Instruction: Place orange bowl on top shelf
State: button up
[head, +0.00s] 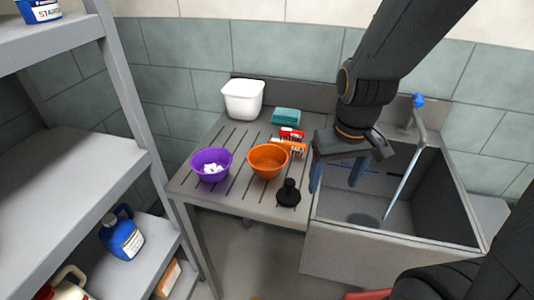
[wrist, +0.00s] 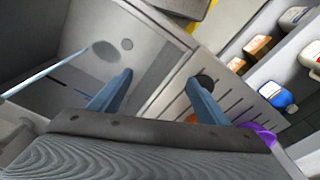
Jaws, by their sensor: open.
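The orange bowl (head: 267,161) stands upright on the slatted drainboard (head: 233,134), left of the sink. In the wrist view only a small orange part of it (wrist: 192,118) shows beside a finger. My gripper (head: 339,177) is open and empty over the left side of the sink, to the right of the bowl and apart from it. Its blue fingers also show in the wrist view (wrist: 160,85). The grey shelf unit stands at the left. Its top shelf (head: 50,40) shows in part, with a blue and white container (head: 42,11) on it.
A purple bowl (head: 211,165) with white pieces is left of the orange bowl, and a black plunger-like object (head: 288,193) is in front. A white tub (head: 243,99), teal sponge (head: 286,116) and orange-red boxes (head: 290,146) stand behind. The faucet (head: 418,125) rises at right. The middle shelf (head: 60,185) looks clear.

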jog(key=o, duration=0.7)
jog(key=w+a+r+n, duration=0.2)
jog(key=w+a+n, duration=0.3)
jog(key=w+n, duration=0.2)
jog(key=shift+w+a+r+n+y+p, duration=0.2)
jog(key=shift+a+n+y+p, duration=0.1)
jog(key=shift+n+p, duration=0.15)
jog(key=n+g+p, duration=0.1)
jog(key=n, duration=0.9)
send_near(266, 168)
jog(key=shift+m+y, duration=0.25)
jog(key=shift+y, duration=0.15)
jog(key=shift+f+p, duration=1.45)
jog(key=shift+f, duration=1.5)
